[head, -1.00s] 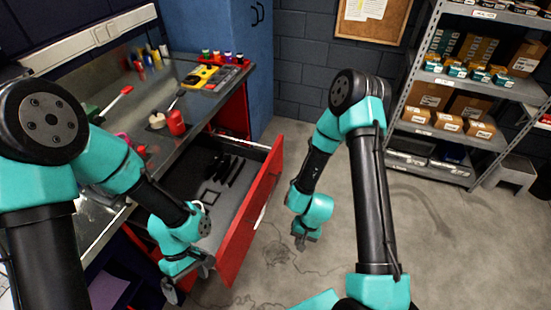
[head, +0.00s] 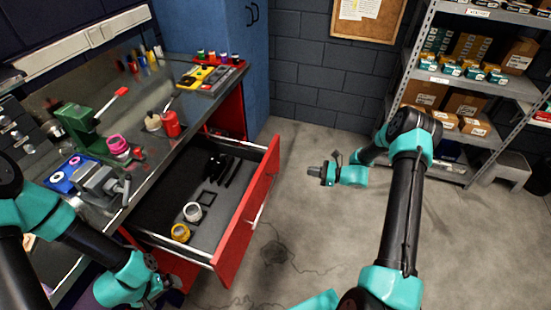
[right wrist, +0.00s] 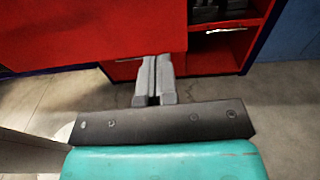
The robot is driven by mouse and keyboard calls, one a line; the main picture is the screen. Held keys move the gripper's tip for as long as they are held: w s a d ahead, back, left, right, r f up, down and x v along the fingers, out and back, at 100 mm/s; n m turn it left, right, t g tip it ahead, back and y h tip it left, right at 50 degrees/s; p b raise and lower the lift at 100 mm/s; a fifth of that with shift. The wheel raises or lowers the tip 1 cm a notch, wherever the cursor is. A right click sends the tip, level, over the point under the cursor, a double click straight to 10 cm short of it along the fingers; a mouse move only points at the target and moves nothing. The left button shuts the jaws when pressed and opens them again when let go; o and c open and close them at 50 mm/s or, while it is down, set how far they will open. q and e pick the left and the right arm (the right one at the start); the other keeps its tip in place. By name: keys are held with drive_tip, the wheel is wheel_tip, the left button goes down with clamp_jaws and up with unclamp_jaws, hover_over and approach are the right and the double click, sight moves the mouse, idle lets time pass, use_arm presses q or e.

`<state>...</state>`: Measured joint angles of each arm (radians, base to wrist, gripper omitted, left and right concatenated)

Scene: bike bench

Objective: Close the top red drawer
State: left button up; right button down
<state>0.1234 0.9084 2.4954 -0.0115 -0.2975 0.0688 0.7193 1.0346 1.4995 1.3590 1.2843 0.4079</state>
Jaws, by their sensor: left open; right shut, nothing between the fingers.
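The top red drawer (head: 247,218) stands pulled out from the workbench in the head view, its dark inside exposed. Its red front also fills the upper part of the right wrist view (right wrist: 90,35). My right gripper (head: 314,171) is shut and empty, to the right of the drawer front and apart from it, pointing left toward it. Its closed fingers show in the right wrist view (right wrist: 154,82), below the red front. My left gripper (head: 166,286) is open, low at the left, near the drawer's near corner; its fingers are partly hard to make out.
The drawer holds a white roll (head: 192,211), a yellow roll (head: 180,233) and black tools (head: 220,169). The bench top (head: 140,165) carries a vise, a red can (head: 171,124) and other items. A shelf rack (head: 478,140) stands at right. The floor before the drawer is open.

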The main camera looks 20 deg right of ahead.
drive_tip(key=shift+w+d+r+m+t, duration=0.25)
drive_tip(key=shift+d+r+t, duration=0.15)
drive_tip(key=shift+d, duration=0.2)
drive_tip(key=shift+w+d+r+m+t, duration=0.15)
drive_tip(key=shift+w+d+r+t, duration=0.2)
drive_tip(key=shift+d, duration=0.25)
drive_tip(key=shift+s+a, duration=0.1)
drive_tip(key=x, duration=1.4)
